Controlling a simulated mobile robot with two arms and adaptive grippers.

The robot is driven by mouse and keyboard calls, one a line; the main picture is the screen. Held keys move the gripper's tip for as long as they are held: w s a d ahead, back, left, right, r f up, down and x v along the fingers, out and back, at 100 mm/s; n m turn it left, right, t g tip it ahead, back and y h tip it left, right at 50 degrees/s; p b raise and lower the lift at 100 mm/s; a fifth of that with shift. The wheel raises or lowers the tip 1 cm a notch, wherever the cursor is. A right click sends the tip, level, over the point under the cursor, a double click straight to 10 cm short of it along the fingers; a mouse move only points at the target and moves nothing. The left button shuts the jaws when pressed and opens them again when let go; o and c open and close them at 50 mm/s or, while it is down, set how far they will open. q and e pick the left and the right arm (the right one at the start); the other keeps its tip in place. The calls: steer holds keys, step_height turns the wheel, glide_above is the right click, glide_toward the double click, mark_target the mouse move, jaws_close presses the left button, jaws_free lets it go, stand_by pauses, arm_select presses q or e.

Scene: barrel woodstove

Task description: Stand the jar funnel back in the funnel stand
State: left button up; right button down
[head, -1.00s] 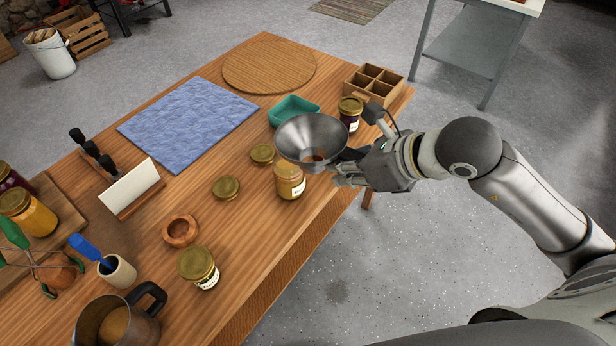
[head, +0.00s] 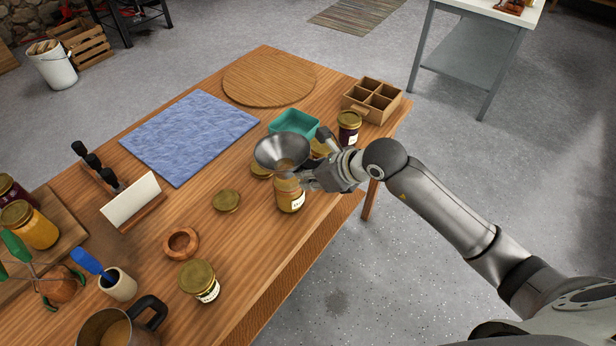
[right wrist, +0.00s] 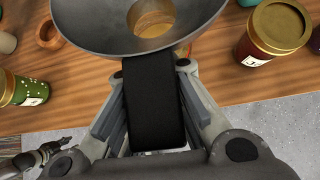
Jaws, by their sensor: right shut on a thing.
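The jar funnel (head: 282,150) is a wide metal cone. My right gripper (head: 310,179) is shut on its black handle (right wrist: 155,105), and the cone is upright. An open, filled jar (head: 290,196) stands directly below the funnel. Through the funnel's hole in the right wrist view a round, golden-brown area shows; I cannot tell whether the spout is inside the jar mouth. A round wooden ring (head: 181,242), which looks like the funnel stand, lies empty on the table, to the left and nearer. My left gripper (right wrist: 45,156) seems to show small in the right wrist view; its state is unclear.
Lids (head: 226,201) lie near the ring. A card holder (head: 132,203) is left. A teal tray (head: 294,123), dark jar (head: 348,128) and divided box (head: 372,99) stand behind the funnel.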

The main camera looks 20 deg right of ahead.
steer(key=shift+s+f, duration=0.1)
steer(key=shift+f, duration=0.4)
arm_select(q)
steer(key=shift+r, duration=0.45)
arm_select(e)
steer(key=shift+s+d+f, duration=0.1)
steer(key=shift+s+f, duration=0.05)
steer(key=shift+f, duration=0.2)
steer(key=c, duration=1.7)
jaws_free()
steer(key=shift+w, duration=0.2)
steer(key=shift+o, duration=0.9)
steer(key=shift+r, duration=0.1)
